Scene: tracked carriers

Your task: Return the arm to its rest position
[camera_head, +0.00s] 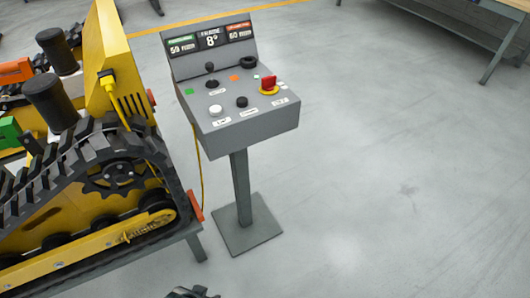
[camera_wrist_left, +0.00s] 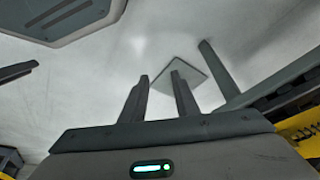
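My left gripper (camera_wrist_left: 160,76) is open in the left wrist view. Its two dark fingers stand apart with nothing between them but the view of the floor and a square base plate beyond. In the head view, a small dark gripper part (camera_head: 190,293) shows at the bottom edge, low in front of the console stand; I take it to be the left one. It touches nothing that I can see. My right gripper is in neither view.
A grey control console (camera_head: 235,115) stands on a post with a square base plate (camera_head: 245,225). A yellow tracked carrier (camera_head: 60,200) on a grey frame is close on its left. A table (camera_head: 480,20) is at the back right. The floor on the right is clear.

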